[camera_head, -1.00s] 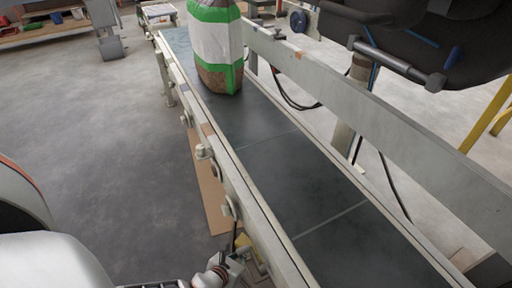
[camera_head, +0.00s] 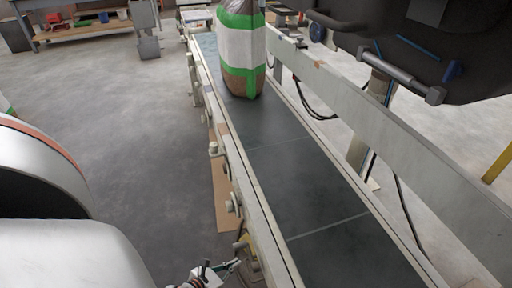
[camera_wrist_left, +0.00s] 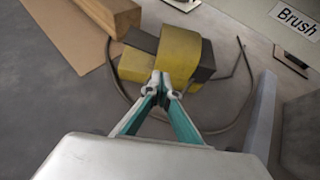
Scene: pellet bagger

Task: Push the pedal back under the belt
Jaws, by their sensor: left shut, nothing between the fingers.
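The pedal (camera_wrist_left: 172,55) shows in the left wrist view as a yellow hood and block with dark plates, on the grey floor. In the head view the left gripper (camera_head: 236,265) is low at the bottom edge. The conveyor belt (camera_head: 300,190) is dark grey. My right gripper is not in view.
A green and white bag (camera_head: 241,50) stands on the belt's far part. A brown sheet (camera_wrist_left: 68,32) and a wooden block (camera_wrist_left: 108,14) lie left of the pedal. A dark cable curves around it. A "Brush" label (camera_wrist_left: 297,18) is at right.

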